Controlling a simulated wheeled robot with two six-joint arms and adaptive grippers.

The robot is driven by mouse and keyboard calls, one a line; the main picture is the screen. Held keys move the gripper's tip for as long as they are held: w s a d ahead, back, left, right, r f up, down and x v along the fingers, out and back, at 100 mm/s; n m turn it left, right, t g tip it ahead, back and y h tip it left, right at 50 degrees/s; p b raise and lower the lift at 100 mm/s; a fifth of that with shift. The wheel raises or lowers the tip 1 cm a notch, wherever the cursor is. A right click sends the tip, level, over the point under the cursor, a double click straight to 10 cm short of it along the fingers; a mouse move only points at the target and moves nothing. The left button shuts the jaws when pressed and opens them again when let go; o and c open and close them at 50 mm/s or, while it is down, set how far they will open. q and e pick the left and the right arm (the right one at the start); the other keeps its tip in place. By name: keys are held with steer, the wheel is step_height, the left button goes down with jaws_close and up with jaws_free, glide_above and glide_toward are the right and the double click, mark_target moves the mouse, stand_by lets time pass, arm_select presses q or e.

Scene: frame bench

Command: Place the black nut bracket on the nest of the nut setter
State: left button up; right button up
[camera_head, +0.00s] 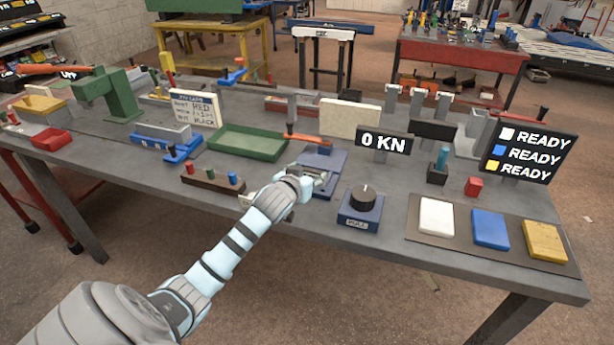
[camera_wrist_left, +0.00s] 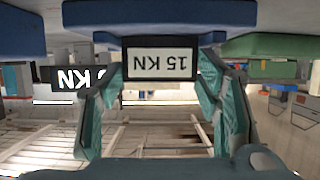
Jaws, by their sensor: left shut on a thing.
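My left gripper (camera_head: 312,182) reaches over the blue nut setter (camera_head: 332,160) near the middle of the bench. In the left wrist view, which is upside down, its teal fingers close on both sides of a dark-edged piece with a white "15 KN" label (camera_wrist_left: 160,63), which I take to be the black nut bracket. A blue base (camera_wrist_left: 160,14) lies close to it. The gripper hides most of the bracket in the head view. The nest is hidden, and I cannot tell whether the bracket touches it. My right gripper is out of view.
A blue dial box (camera_head: 361,208) stands right of the gripper, and a "0 KN" display (camera_head: 384,142) behind it. A green tray (camera_head: 248,142) and a rack of coloured pegs (camera_head: 212,179) lie left. White, blue and yellow pads (camera_head: 490,229) are at right.

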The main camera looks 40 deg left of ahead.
arm_select(q)
steer(key=o, duration=1.3)
steer(key=shift+s+r, duration=0.1)
steer(key=p+v, duration=0.2)
steer(key=v, duration=1)
steer(key=shift+p, duration=0.3)
